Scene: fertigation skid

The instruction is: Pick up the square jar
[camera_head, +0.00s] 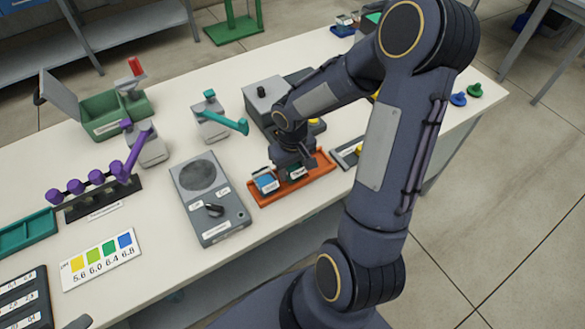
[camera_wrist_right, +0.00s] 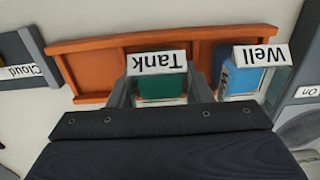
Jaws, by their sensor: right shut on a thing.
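A square jar labelled Tank (camera_wrist_right: 162,86), green with a white label, stands in an orange tray (camera_wrist_right: 95,72). It also shows under my gripper in the head view (camera_head: 297,173). My right gripper (camera_wrist_right: 160,92) is shut on this Tank jar, a finger at each side; in the head view the gripper (camera_head: 296,163) reaches down over the tray. A blue jar labelled Well (camera_wrist_right: 240,82) stands beside it in the tray, also seen in the head view (camera_head: 266,183). The Tank jar's lower part is hidden. My left gripper is not in view.
A grey device with a round plate and a knob (camera_head: 208,195) stands left of the tray. A grey box (camera_head: 262,100) stands behind it. A dark block labelled Cloud (camera_wrist_right: 22,62) is close to the tray's other end. The table's front edge is near.

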